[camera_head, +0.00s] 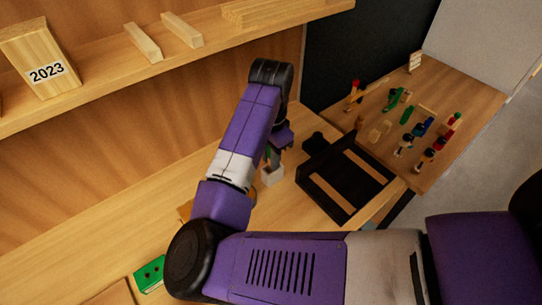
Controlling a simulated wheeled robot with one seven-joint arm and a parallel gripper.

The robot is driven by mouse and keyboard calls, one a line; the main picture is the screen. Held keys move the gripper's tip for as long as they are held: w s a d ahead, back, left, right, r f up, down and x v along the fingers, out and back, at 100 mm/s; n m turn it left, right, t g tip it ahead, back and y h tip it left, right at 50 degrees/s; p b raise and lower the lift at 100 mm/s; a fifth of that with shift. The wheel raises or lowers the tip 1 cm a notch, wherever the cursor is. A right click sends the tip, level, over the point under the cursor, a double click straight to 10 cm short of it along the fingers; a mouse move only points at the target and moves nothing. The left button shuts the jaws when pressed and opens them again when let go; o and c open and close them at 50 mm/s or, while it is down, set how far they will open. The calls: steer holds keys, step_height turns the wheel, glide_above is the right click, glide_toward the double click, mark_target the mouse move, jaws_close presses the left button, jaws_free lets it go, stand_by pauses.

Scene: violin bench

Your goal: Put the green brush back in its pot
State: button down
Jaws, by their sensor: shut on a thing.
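My gripper (273,152) hangs from my purple arm over the wooden bench, its fingers small and partly hidden by the arm. It is shut on a thin green thing, which looks like the green brush (268,153). A small pale square pot (272,176) stands on the bench directly below my gripper. The lower end of the brush is close to the pot's top; I cannot tell whether it is inside the pot or just above or in front of it.
A black tray-like frame with wooden strips (347,180) stands right of the pot. A wooden table (438,100) with several small coloured figures lies beyond. A shelf (110,75) with wood blocks runs above the bench. A green box (150,274) sits at lower left.

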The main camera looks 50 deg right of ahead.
steer(key=shift+f+b, duration=0.3)
steer(key=shift+f, duration=0.2)
steer(key=c, duration=1.2)
jaws_free()
steer(key=shift+o, duration=0.2)
steer(key=shift+r, duration=0.15)
step_height(320, 180, up, 8)
steer(key=shift+f, duration=0.2)
